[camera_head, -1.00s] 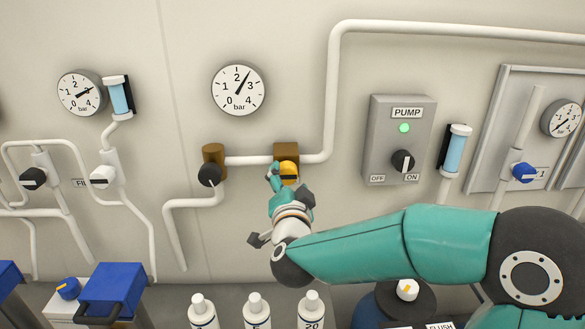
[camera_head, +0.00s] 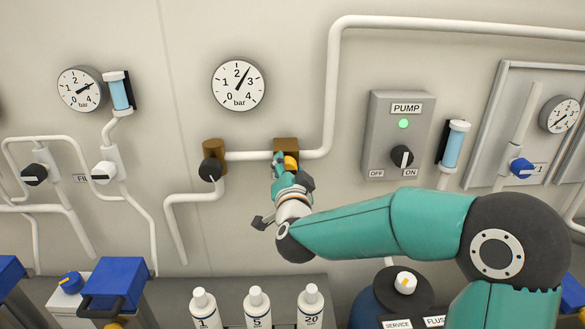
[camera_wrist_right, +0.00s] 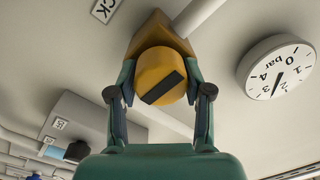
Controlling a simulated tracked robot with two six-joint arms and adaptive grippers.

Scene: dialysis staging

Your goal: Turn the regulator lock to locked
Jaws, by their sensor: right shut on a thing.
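The regulator lock is a round yellow knob (camera_wrist_right: 158,60) with a dark bar across its face, on a brass-coloured block (camera_head: 286,144) on the wall pipe. In the right wrist view the bar runs slantwise, from lower left to upper right. My right gripper (camera_wrist_right: 160,82) has a finger on each side of the knob and is shut on it. In the head view the right gripper (camera_head: 283,165) covers much of the knob. A label ending in "CK" (camera_wrist_right: 105,8) is partly visible in the wrist view. My left gripper is not in view.
A gauge (camera_head: 239,85) hangs above the knob. A black-handled valve (camera_head: 211,171) is to its left. The pump box (camera_head: 398,135) with a lit green lamp is to its right. White bottles (camera_head: 257,308) stand below, and a blue-topped unit (camera_head: 115,284) is at lower left.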

